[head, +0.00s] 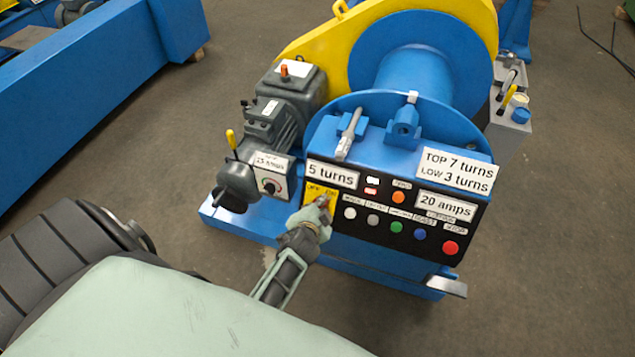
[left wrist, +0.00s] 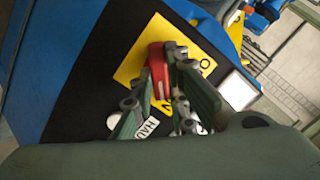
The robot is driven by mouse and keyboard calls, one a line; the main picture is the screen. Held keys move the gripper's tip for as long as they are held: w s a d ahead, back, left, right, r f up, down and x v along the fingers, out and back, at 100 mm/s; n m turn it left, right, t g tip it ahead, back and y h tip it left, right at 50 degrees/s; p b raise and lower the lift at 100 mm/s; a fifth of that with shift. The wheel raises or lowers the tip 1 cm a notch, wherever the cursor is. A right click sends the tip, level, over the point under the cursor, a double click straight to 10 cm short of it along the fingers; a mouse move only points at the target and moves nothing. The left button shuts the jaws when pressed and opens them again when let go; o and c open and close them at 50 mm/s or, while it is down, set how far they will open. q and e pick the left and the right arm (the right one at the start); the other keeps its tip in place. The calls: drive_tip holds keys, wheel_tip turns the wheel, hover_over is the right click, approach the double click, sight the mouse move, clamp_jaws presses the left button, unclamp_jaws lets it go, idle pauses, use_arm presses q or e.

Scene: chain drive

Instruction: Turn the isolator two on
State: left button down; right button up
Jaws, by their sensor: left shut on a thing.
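A rotary isolator switch with a red handle (left wrist: 157,68) sits on a yellow plate (left wrist: 133,62) in the left wrist view. The yellow plate (head: 313,193) also shows at the left end of the black control panel in the head view, mostly covered by my gripper. My left gripper (head: 318,208) is at this switch. In the left wrist view its two fingers (left wrist: 168,100) are on either side of the red handle and shut on it. The plate's markings are partly hidden, and I cannot read a number on it. My right gripper is in neither view.
The panel (head: 376,241) carries several coloured buttons right of the switch, including a red one (head: 450,247). A blue drum (head: 415,75) and yellow guard (head: 322,45) are behind.

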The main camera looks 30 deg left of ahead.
use_arm(q)
drive_tip(key=c, duration=1.7)
unclamp_jaws()
drive_tip(key=v, duration=1.2)
drive_tip(key=s+d+f+g+h, duration=0.1)
drive_tip(key=s+d+f, duration=0.25)
drive_tip(key=f, duration=0.45)
drive_tip(key=s+d+f+g+h, duration=0.2)
drive_tip(key=s+f, duration=0.3)
drive_tip(key=f, duration=0.2)
drive_tip(key=s+d+f+g+h, duration=0.1)
drive_tip(key=s+d+f, duration=0.25)
drive_tip(key=f, duration=0.45)
drive_tip(key=s+a+f+n+g, duration=0.1)
drive_tip(key=s+f+g, duration=0.1)
drive_tip(key=s+f, duration=0.2)
drive_tip(key=s+a+f+n+g, duration=0.1)
drive_tip(key=s+f, duration=0.3)
drive_tip(key=s, duration=0.7)
drive_tip(key=s+a+f+n+g, duration=0.1)
drive_tip(key=s+f, duration=0.3)
drive_tip(key=s, duration=0.4)
drive_tip(key=shift+a+f+g+b, duration=0.3)
drive_tip(key=shift+a+f+g, duration=0.1)
drive_tip(key=shift+a+g, duration=0.35)
